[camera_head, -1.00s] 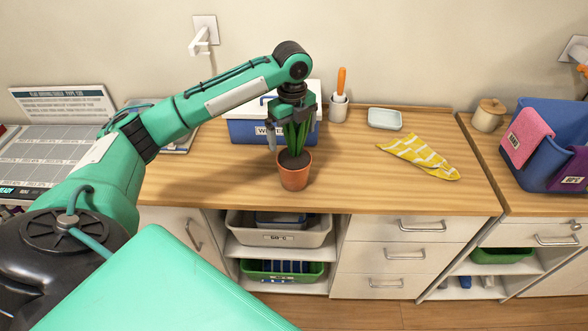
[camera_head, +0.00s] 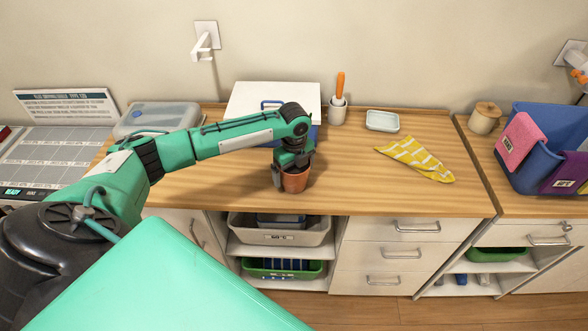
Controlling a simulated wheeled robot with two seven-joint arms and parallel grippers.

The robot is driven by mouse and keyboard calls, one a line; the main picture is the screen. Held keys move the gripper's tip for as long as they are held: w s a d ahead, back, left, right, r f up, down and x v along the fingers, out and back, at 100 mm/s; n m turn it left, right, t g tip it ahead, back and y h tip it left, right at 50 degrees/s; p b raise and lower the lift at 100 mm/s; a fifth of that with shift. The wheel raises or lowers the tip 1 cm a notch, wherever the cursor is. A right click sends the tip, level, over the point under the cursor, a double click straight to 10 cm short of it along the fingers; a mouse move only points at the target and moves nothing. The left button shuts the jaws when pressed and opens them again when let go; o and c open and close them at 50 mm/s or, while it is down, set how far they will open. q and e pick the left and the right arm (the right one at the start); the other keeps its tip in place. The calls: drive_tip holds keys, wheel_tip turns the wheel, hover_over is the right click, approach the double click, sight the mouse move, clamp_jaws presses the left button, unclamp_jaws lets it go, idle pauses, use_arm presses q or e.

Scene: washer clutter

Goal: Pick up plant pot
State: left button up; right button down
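The terracotta plant pot (camera_head: 296,181) stands upright on the wooden counter near its front edge. My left gripper (camera_head: 293,172) is lowered over it from above. One finger shows at the left side of the pot. The other finger and the plant's leaves are hidden behind the gripper and wrist. I cannot tell whether the fingers touch the pot or how far apart they are.
A blue box with a white lid (camera_head: 273,100) stands just behind the gripper. A white cup with an orange-handled tool (camera_head: 338,108), a pale dish (camera_head: 382,121) and a yellow cloth (camera_head: 415,158) lie to the right. A clear-lidded container (camera_head: 157,119) is at left. The counter (camera_head: 350,190) right of the pot is clear.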

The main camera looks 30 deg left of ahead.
use_arm(q)
drive_tip(key=shift+f, duration=0.25)
drive_tip(key=c, duration=1)
drive_tip(key=shift+r, duration=0.1)
drive_tip(key=shift+c, duration=0.7)
